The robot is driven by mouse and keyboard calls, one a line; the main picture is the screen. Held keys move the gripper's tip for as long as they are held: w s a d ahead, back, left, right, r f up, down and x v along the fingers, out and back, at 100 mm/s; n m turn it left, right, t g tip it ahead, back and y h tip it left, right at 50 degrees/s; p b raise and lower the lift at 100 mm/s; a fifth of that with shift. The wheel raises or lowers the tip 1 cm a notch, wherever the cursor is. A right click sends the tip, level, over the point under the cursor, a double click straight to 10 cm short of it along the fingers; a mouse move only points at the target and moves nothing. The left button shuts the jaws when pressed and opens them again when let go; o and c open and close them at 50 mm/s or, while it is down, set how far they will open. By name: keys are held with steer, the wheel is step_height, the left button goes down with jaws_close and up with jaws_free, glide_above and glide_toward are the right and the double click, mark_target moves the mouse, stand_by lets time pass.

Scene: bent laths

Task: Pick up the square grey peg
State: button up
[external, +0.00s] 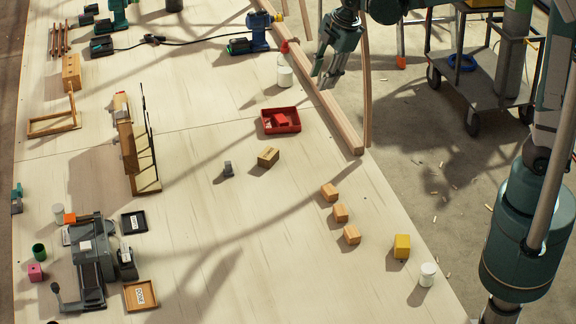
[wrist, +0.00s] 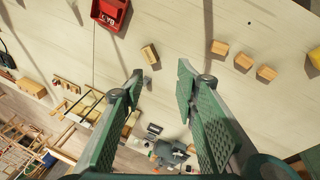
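The square grey peg (external: 228,168) stands on the pale tabletop, left of a small wooden block, in the external view. My gripper (external: 329,78) is high at the upper right in the external view, well apart from the peg. In the wrist view my gripper (wrist: 161,72) has its two green fingers wide apart with nothing between them.
The wooden block (external: 268,156) lies close to the peg. A red tray (external: 281,121) is behind it. Several small blocks (external: 340,213) are to the right. A wooden frame (external: 145,155) and a grey machine (external: 90,260) stand left.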

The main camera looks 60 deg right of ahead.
steer(key=w+a+f+n+g, duration=0.1)
steer(key=w+a+f+n, duration=0.25)
steer(key=w, duration=0.35)
steer(key=w+a+f+n+g, duration=0.1)
steer(key=w+a+f+n, duration=0.3)
steer(key=w, duration=0.4)
steer(key=n+g+p, duration=0.1)
steer(key=n, duration=0.4)
glide_above(228, 162)
steer(key=f, duration=1.5)
steer(key=shift+s+d+f, duration=0.15)
steer(key=shift+s+f, duration=0.1)
steer(key=shift+s, duration=0.1)
steer(key=shift+w+a+f+g, duration=0.2)
steer(key=shift+a+f+g, duration=0.1)
steer(key=shift+f, duration=0.3)
steer(key=shift+f, duration=1.3)
steer(key=shift+w+f, duration=0.1)
steer(key=shift+f, duration=2.5)
